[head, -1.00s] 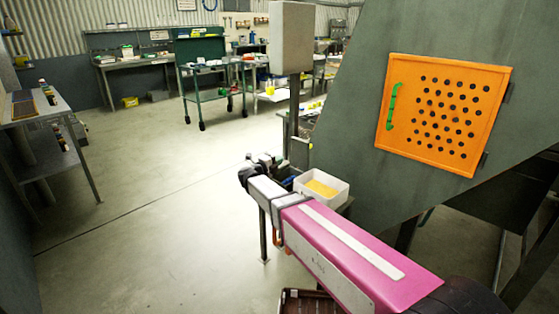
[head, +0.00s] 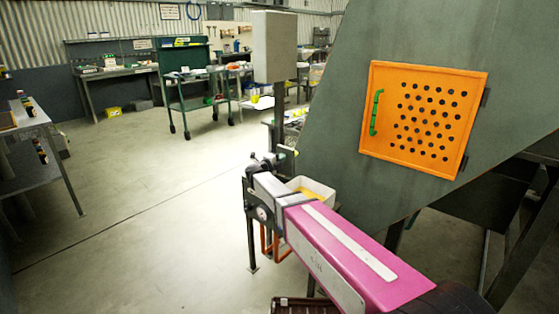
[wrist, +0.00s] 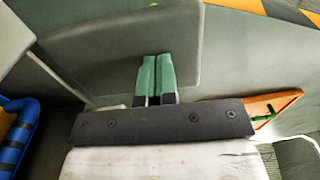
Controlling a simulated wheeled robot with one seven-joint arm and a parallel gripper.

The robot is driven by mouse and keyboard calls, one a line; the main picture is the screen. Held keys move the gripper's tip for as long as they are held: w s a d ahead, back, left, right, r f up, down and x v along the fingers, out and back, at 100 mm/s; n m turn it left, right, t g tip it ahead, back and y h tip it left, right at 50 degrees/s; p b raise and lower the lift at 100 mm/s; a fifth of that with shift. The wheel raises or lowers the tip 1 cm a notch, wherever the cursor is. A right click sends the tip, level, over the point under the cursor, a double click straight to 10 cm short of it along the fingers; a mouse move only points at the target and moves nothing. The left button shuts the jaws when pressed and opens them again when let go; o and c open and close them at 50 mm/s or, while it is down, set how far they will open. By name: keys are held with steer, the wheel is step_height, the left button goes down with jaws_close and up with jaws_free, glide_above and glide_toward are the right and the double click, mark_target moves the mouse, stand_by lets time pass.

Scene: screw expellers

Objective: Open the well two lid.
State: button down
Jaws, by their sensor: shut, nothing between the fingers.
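An orange perforated door (head: 423,149) with a green handle (head: 376,113) at its left edge is shut on the sloping green machine wall. I cannot tell whether it is the well two lid; no label shows. It also appears at the right of the wrist view (wrist: 283,103), with its green handle (wrist: 265,116). My gripper (wrist: 156,60) has green fingers pressed together, with nothing between them. The fingers lie in front of a grey panel with rounded corners and are apart from the door. In the head view my pink arm reaches left below the door; the fingertips cannot be made out.
A white bin with yellow contents (head: 312,190) stands behind my arm. A grey box on a post (head: 274,46) rises beyond it. A shelf (head: 35,125) is at the left. A brown crate (head: 298,306) is at the bottom. The floor between is clear.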

steer(key=shift+x, duration=1.5)
steer(key=shift+r, duration=0.2)
steer(key=shift+s, duration=0.15)
